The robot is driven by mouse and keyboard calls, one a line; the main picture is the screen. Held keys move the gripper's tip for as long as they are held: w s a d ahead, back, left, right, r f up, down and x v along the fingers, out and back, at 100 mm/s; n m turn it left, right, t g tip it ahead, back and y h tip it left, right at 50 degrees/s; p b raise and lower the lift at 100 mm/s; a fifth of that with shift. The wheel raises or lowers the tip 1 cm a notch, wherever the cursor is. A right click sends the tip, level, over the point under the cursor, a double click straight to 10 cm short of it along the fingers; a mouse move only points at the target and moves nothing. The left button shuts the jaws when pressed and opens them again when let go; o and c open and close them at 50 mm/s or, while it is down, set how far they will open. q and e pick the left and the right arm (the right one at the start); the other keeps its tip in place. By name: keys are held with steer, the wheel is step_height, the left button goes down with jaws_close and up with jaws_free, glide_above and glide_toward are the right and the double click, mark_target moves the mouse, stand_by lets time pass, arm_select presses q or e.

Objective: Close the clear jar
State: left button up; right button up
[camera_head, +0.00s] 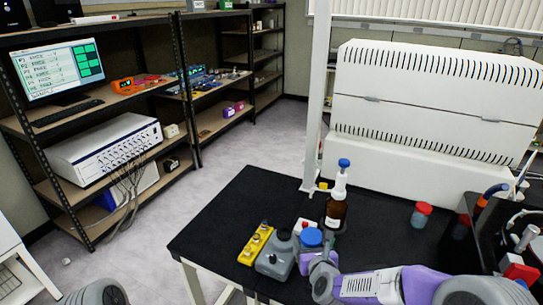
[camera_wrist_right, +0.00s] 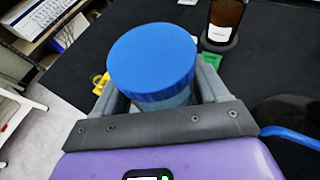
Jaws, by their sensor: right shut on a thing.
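A jar with a broad blue lid (camera_head: 311,237) is at the front middle of the black bench. In the right wrist view, the blue lid (camera_wrist_right: 150,58) covers the top, with a band of translucent, bluish jar body (camera_wrist_right: 165,102) below it. I cannot tell whether the lid is tight, or whether the jar touches the bench. My right gripper (camera_head: 312,258) is shut around the jar, its grey fingers on either side below the lid. Its fingers also show in the right wrist view (camera_wrist_right: 158,98). My left gripper is not in view.
A brown bottle with a white, blue-tipped top (camera_head: 335,207) stands just behind the jar. A yellow rack (camera_head: 256,245) and a grey device (camera_head: 275,258) are to its left. A red-lidded jar (camera_head: 421,214) stands right. The bench's (camera_head: 245,200) back left is clear.

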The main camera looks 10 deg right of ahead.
steer(key=s+a+f+n+g+y, duration=0.1)
steer(key=s+a+f+n+y, duration=0.3)
steer(key=a+f, duration=0.2)
steer(key=s+a+f+n+g+y, duration=0.2)
steer(key=s+a+f+n+y, duration=0.1)
steer(key=a+f, duration=0.4)
steer(key=shift+s+a+f+n+y, duration=0.3)
steer(key=shift+n+y, duration=0.2)
steer(key=shift+y, duration=0.4)
